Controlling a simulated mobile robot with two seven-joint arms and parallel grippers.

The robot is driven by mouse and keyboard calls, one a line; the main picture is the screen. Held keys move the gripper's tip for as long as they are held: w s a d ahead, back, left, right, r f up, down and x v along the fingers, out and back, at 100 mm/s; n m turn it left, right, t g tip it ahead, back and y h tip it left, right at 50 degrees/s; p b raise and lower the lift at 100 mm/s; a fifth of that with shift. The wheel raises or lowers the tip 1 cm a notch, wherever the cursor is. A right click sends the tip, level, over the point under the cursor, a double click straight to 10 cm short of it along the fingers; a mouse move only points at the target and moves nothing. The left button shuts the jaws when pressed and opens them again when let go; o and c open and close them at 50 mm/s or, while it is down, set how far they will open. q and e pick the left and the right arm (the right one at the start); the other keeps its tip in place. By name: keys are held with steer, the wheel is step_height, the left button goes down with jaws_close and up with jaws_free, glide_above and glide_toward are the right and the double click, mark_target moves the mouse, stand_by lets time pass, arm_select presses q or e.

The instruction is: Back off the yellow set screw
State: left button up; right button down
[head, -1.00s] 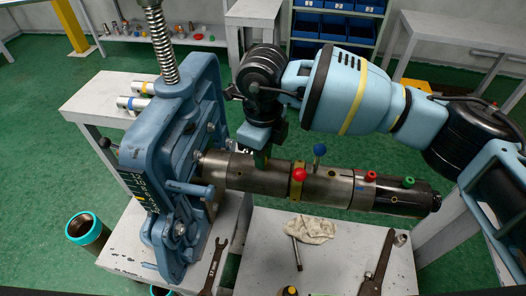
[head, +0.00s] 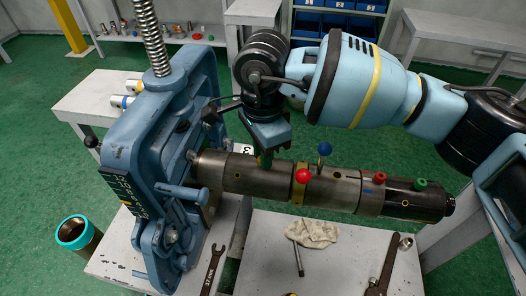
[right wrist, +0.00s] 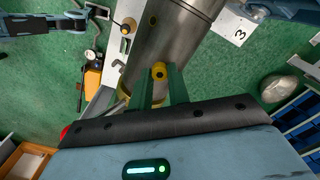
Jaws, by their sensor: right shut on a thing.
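The yellow set screw (right wrist: 158,70) shows in the right wrist view, with its head between the green fingertips. It stands on the side of a steel pipe assembly (head: 330,188), which lies level out of the blue vise (head: 188,130). My right gripper (head: 266,160) reaches down to the top of the pipe, left of the red ball-headed lever; it also shows in the right wrist view (right wrist: 159,76). It is shut on the yellow screw. In the head view the screw is hidden by the fingers.
Red (head: 304,176) and blue (head: 324,149) ball levers stand up from the pipe close to my right gripper. Red (head: 380,178) and green (head: 420,184) knobs sit farther right. A rag (head: 312,233) and wrenches (head: 213,270) lie on the benches below.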

steer(key=n, duration=0.2)
steer(key=n+b, duration=0.1)
steer(key=shift+s+f+n, duration=0.1)
steer(key=shift+f+n, duration=0.3)
steer(key=n+b, duration=0.2)
steer(key=n, duration=0.2)
steer(key=shift+n, duration=0.3)
steer(key=shift+n+b, duration=0.6)
steer(key=shift+n, duration=0.2)
steer(key=shift+n+b, duration=0.4)
steer(key=shift+n, duration=0.7)
arm_select(q)
step_height(320, 180, down, 6)
steer(key=s, duration=0.2)
steer(key=shift+s+d+g+b, duration=0.15)
steer(key=shift+g+b, duration=0.15)
steer(key=shift+g, duration=0.1)
arm_select(e)
steer(key=shift+r+n, duration=0.1)
steer(key=shift+n, duration=0.7)
arm_select(q)
steer(key=shift+f, duration=0.15)
arm_select(e)
steer(key=c, duration=1.3)
jaws_free()
steer(key=shift+r, duration=0.1)
